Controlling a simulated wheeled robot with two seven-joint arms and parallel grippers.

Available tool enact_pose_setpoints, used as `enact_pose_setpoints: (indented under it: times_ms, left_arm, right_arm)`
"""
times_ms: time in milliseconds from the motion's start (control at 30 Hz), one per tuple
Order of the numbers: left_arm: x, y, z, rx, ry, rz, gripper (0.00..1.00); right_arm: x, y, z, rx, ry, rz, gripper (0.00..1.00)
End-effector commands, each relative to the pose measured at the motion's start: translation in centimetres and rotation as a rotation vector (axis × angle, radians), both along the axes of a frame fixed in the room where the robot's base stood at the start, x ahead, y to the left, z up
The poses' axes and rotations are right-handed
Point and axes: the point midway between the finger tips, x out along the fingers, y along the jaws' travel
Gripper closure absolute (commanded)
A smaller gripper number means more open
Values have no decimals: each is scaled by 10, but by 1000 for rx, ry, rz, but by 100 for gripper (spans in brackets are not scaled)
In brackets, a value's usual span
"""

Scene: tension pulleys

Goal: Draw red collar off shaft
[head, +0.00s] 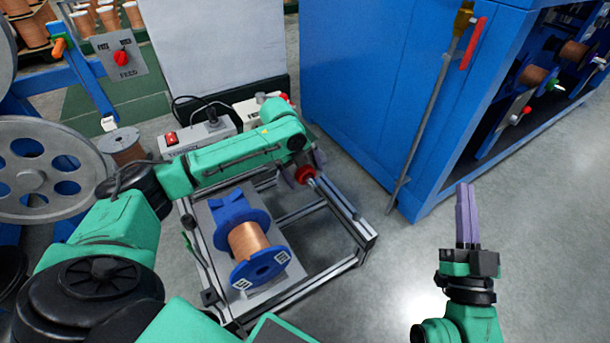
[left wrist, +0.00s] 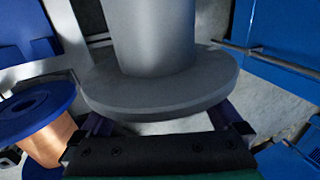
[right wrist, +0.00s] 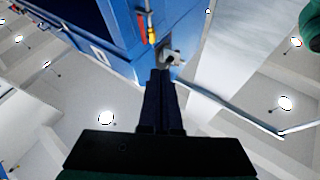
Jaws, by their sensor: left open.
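The red collar (head: 306,175) sits on the thin metal shaft (head: 333,196), which slants over the metal frame. My left gripper (head: 303,170) is open, with its purple fingers on either side of the collar; whether they touch it I cannot tell. In the left wrist view a large grey flanged cylinder (left wrist: 160,92) fills the space in front of the fingers and partly covers them. The collar cannot be made out there. My right gripper (head: 467,216) is shut and empty, held up over the floor; its closed fingers also show in the right wrist view (right wrist: 160,100).
A blue spool of copper wire (head: 250,240) sits in the metal frame (head: 358,240), below my left arm. A blue cabinet (head: 375,100) stands behind to the right, with a rod (head: 423,120) along its side. A control box (head: 199,133) stands behind the arm. Floor at right is clear.

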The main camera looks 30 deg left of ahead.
Motion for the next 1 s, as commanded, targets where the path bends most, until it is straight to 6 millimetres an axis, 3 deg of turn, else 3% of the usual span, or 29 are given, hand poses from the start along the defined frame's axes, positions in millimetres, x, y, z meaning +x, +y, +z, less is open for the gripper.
enact_pose_setpoints:
  times_ms: [167,433,600,667,1000]
  left_arm:
    - [1,-1,-4,1,-1,0,0]
    - [1,-1,-4,1,-1,-1,0]
    - [1,-1,-4,0,0,-1,65]
    - [1,-1,-4,0,0,-1,85]
    - [-2,-6,-4,0,2,-2,85]
  right_arm:
    - [0,-3,23,12,-68,-8,100]
    - [-1,-3,26,13,-77,-10,100]
    - [-1,-3,26,13,-77,-10,100]
    - [-1,-3,26,13,-77,-10,100]
    - [-1,-3,32,13,-74,-9,100]
